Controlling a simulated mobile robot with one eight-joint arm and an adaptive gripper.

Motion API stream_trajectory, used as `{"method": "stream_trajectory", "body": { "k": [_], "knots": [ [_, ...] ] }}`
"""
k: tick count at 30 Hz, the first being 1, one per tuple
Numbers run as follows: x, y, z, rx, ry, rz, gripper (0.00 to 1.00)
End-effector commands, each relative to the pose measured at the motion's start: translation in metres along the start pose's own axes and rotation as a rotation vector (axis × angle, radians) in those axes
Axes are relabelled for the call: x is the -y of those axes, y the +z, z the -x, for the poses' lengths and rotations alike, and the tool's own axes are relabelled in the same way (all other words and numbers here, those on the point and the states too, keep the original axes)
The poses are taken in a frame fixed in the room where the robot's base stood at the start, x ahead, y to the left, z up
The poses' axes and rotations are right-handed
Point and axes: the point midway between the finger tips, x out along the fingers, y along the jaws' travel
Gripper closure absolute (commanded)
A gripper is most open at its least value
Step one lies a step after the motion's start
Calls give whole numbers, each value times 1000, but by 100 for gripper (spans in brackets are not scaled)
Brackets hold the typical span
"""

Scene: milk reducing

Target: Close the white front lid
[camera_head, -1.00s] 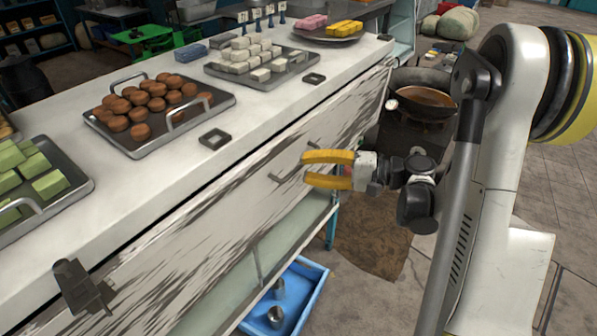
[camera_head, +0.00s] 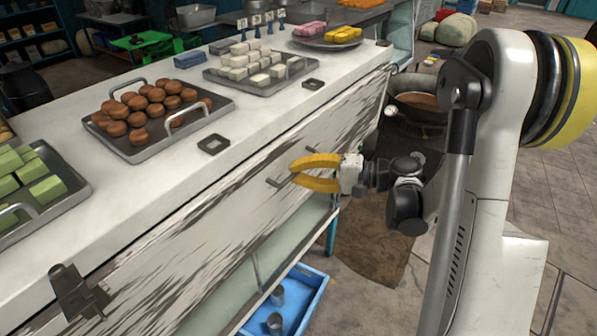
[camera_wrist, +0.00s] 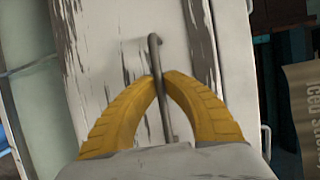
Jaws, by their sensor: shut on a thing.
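The white front lid (camera_head: 225,215) is the worn, streaked panel along the counter's front; it also fills the middle of the wrist view (camera_wrist: 110,50). A dark line runs between its top edge and the countertop; I cannot tell if it is fully closed. A thin metal handle (camera_wrist: 154,55) stands on the panel. My gripper (camera_head: 293,170) has yellow curved fingers at the panel. In the wrist view its fingertips (camera_wrist: 159,82) meet around the handle bar, shut on it. A handle (camera_head: 277,183) shows just left of the fingers in the head view.
The countertop (camera_head: 255,125) holds trays of brown cakes (camera_head: 140,107), white blocks (camera_head: 245,68) and green blocks (camera_head: 30,180). A blue bin (camera_head: 305,300) with metal cups sits below the panel. A pan (camera_head: 420,105) stands beyond my gripper.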

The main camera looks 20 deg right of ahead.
Motion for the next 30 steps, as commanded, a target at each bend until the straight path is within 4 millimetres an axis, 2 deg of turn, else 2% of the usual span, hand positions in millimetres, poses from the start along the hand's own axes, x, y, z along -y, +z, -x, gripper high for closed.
{"method": "stream_trajectory", "body": {
  "k": [4, 11, 12, 14, 24, 26, 30],
  "knots": [
    [10, -5, -12, 1, 56, -22, 100],
    [8, -6, -13, -2, 57, -24, 100],
    [8, -6, -13, -2, 56, -24, 82],
    [8, -6, -13, -2, 57, -24, 68],
    [7, -6, -10, -3, 59, -24, 68],
    [7, -6, -4, -5, 59, -24, 68],
    [9, -6, 20, -6, 59, -24, 68]
  ]
}}
